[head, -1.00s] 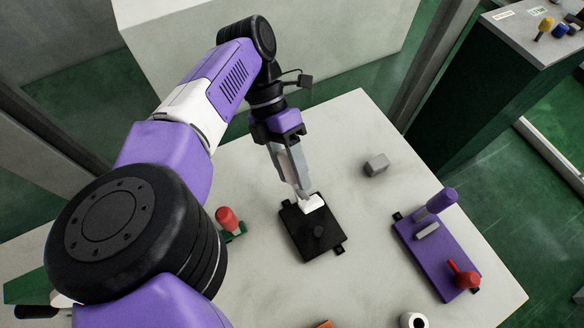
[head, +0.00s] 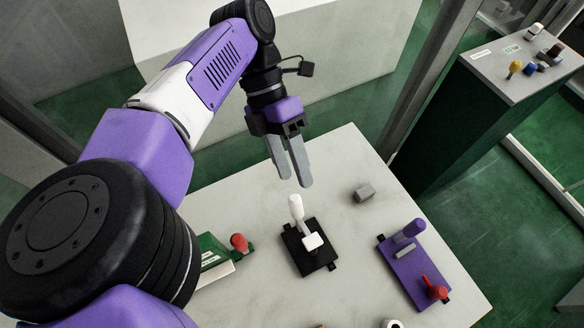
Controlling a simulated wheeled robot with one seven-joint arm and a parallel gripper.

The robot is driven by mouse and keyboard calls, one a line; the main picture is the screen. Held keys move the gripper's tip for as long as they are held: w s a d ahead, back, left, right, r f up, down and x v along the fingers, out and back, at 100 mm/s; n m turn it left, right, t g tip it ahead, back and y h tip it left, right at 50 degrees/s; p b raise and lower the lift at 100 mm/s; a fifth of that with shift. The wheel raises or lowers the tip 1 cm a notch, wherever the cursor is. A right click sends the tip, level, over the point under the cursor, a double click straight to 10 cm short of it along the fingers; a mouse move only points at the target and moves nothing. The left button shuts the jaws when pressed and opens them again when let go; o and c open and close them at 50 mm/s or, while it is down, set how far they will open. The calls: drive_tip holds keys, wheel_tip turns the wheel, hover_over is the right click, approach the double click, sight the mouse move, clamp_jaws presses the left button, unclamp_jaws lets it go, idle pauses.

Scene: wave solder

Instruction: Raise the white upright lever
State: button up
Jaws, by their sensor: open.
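The white lever (head: 298,210) stands upright, tilted slightly, on a black base plate (head: 303,263) with a white block (head: 313,241) at its foot. The plate lies on the pale table. My gripper (head: 293,184) is open, its two grey fingers apart and empty, pointing down.
To the right is a purple plate (head: 404,279) with a purple handle (head: 411,230) and a red lever (head: 435,289). A grey block (head: 364,192) lies behind it. At left, a red knob (head: 239,242) sits by a green base (head: 209,251).

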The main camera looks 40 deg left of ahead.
wheel_tip(320, 180, up, 3)
drive_tip(key=shift+f+p, duration=0.2)
drive_tip(key=shift+p, duration=0.3)
drive_tip(key=shift+c, duration=0.5)
